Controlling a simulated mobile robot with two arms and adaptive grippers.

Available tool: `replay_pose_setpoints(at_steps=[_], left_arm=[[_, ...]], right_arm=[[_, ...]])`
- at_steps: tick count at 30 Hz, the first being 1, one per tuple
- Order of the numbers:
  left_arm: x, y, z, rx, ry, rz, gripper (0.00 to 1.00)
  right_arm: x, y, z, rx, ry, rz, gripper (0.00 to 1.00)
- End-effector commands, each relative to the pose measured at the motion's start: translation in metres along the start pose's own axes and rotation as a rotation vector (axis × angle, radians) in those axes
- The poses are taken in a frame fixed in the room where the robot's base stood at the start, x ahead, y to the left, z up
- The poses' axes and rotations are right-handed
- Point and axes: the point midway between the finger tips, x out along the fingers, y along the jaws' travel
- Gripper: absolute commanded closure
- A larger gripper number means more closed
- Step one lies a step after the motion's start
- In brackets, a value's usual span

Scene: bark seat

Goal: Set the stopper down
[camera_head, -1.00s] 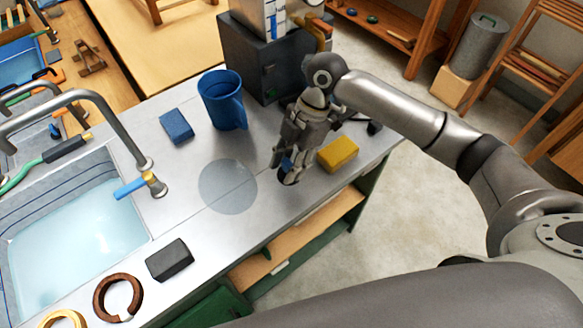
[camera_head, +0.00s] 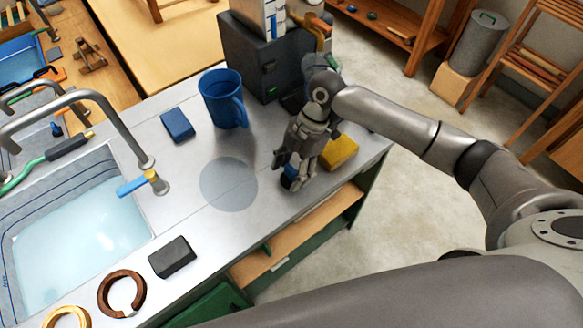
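A small dark and blue piece, which looks like the stopper (camera_head: 289,182), is at the fingertips of my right gripper (camera_head: 289,170), low over the right part of the metal counter. The fingers point down on either side of it and hide much of it. I cannot tell whether they grip it or stand apart from it, nor whether it touches the counter. My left gripper is not in view.
A yellow sponge (camera_head: 340,152) lies close right of the gripper. A blue mug (camera_head: 222,100), a blue block (camera_head: 178,124) and a dark block (camera_head: 172,257) stand on the counter (camera_head: 215,235). A flat grey disc (camera_head: 229,184) lies left of the gripper. The water-filled sink (camera_head: 75,240) is at left.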

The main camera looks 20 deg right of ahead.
Motion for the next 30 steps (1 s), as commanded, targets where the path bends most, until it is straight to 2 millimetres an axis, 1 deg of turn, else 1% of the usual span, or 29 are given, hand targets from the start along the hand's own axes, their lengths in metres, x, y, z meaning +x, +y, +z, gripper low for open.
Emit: replay_pose_setpoints(at_steps=[7,11,14,21,24,27,30], left_arm=[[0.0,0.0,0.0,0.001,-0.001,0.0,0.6],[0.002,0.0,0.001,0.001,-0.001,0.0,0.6],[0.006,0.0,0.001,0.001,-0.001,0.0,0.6],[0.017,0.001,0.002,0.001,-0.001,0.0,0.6],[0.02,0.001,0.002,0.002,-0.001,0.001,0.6],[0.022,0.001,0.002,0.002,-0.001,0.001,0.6],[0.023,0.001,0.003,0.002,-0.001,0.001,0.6]], right_arm=[[-0.001,0.0,-0.001,0.0,0.0,0.0,0.43],[-0.01,0.001,0.0,0.0,0.0,0.003,0.43],[-0.026,0.001,0.0,-0.002,-0.002,0.005,0.43],[-0.078,0.001,0.0,-0.002,-0.002,0.004,0.43],[-0.097,0.001,0.0,0.0,-0.001,0.004,0.43],[-0.11,0.001,-0.001,0.0,0.0,0.003,0.43],[-0.119,0.001,-0.001,0.0,0.001,0.001,0.43]])
